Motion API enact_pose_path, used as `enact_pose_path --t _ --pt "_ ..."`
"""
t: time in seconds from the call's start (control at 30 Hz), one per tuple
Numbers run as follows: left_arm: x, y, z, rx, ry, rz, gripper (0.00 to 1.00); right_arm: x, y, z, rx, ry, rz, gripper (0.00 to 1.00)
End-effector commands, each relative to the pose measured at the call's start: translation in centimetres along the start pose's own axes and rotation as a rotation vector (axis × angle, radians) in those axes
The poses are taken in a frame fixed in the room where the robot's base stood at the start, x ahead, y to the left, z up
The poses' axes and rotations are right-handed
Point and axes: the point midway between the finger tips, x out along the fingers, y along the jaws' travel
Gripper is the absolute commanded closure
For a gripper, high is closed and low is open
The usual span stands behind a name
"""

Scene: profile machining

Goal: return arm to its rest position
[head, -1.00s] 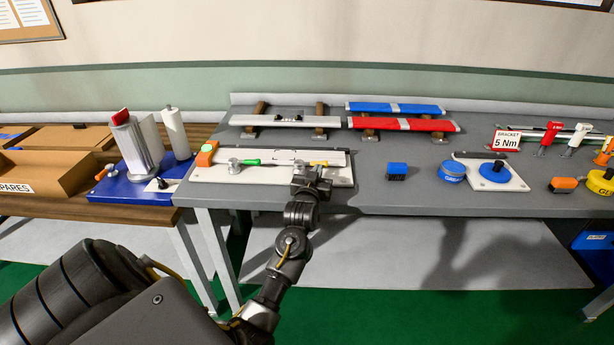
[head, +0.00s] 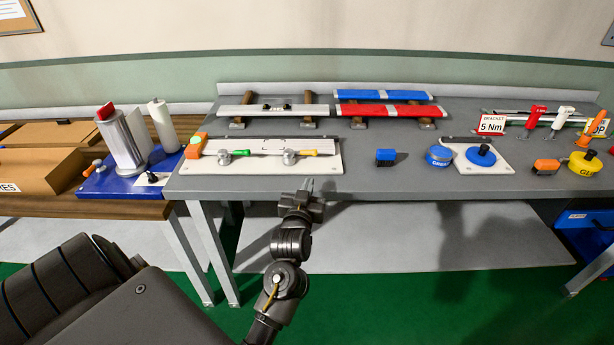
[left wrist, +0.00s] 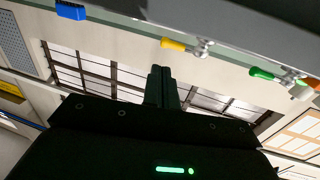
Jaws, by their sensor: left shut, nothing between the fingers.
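My left gripper (head: 307,186) is shut and empty. In the head view it is at the front edge of the grey bench (head: 400,188), just in front of a white board fixture (head: 230,165). In the left wrist view the shut fingers (left wrist: 162,75) point towards windows, with the yellow handle (left wrist: 175,44) and green handle (left wrist: 262,74) near the top. My right gripper is not in view.
Red and blue bars lie on rests behind. A cardboard box (head: 45,172) is on the wooden table at left.

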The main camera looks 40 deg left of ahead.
Motion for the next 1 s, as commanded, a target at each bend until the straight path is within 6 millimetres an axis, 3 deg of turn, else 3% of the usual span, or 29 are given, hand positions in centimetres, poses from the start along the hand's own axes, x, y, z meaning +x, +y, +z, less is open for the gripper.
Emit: enact_pose_path --t 0.2,0.67,0.77,0.83,1.0 --pt "-1.8 0.3 0.0 0.000 -0.001 0.000 1.00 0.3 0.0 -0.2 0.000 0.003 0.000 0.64" --pt "-1.9 0.6 0.1 -0.031 0.006 0.007 1.00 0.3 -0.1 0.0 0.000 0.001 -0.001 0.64" --pt "-1.3 2.5 3.5 -0.033 -0.050 0.047 1.00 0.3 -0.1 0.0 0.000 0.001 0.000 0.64" --pt "-1.1 4.4 7.4 -0.020 -0.115 0.092 1.00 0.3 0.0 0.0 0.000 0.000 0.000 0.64" --pt "-3.3 8.5 20.2 0.045 -0.333 0.221 1.00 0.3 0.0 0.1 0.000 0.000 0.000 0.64"
